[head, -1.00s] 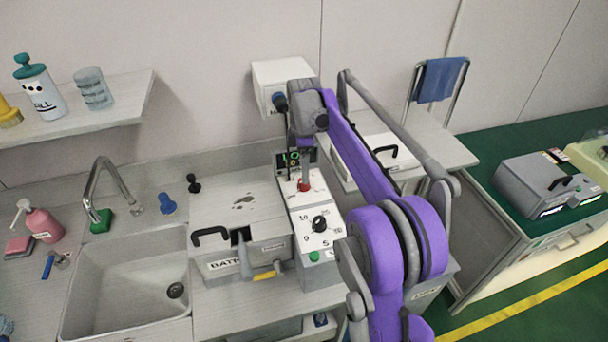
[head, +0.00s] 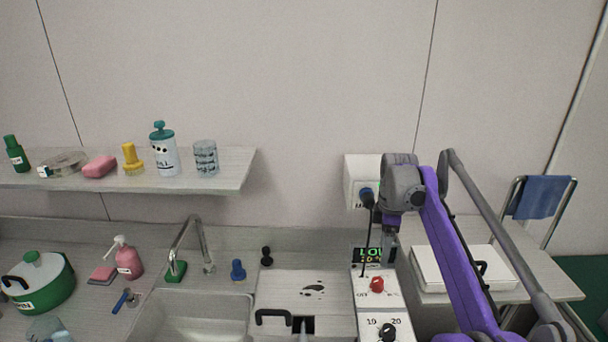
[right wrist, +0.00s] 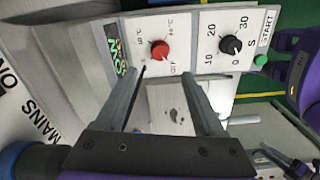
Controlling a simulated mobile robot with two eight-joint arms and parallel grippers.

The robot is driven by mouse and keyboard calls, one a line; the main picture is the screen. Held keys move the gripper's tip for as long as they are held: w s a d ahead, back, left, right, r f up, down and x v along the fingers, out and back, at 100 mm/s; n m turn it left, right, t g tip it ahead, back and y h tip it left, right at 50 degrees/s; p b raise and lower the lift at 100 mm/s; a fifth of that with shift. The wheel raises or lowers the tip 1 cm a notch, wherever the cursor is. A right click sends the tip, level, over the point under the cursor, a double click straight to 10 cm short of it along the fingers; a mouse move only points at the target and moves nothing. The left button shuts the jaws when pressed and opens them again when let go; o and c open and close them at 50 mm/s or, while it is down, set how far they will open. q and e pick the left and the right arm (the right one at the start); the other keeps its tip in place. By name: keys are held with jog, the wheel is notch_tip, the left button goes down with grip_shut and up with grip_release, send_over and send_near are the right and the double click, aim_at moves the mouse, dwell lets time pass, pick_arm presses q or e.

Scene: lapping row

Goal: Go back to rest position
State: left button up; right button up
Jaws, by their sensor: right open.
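My right gripper (head: 388,250) hangs above and beside the control box (head: 368,302) in the head view, close to the red knob (head: 376,284). In the right wrist view its two grey fingers (right wrist: 163,82) are apart with nothing between them. The red knob (right wrist: 160,50) and a black dial (right wrist: 230,45) lie beyond the fingertips there, and the gripper looks clear of both. My purple right arm comes in from the lower right.
A white wall box (head: 362,180) with a plugged cable stands behind my gripper. A lidded bath (head: 300,290) and a sink (head: 195,318) lie to the left. A shelf (head: 235,165) holds bottles and a cup. A white case (head: 455,268) sits right of my gripper.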

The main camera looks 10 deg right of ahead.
jog(key=s+a+f+m+t, duration=0.2)
jog(key=s+a+f+m, duration=0.2)
jog(key=s, duration=0.5)
jog(key=s+a+f+m+t, duration=0.1)
jog(key=s+a+f+m, duration=0.3)
jog(key=s, duration=0.5)
jog(key=s+a+f+m+t, duration=0.2)
jog(key=s+a+f+m, duration=0.3)
jog(key=s, duration=0.4)
jog(key=shift+s+a+f+t, duration=0.35)
jog(key=shift+a+f, duration=0.2)
jog(key=shift+a, duration=0.6)
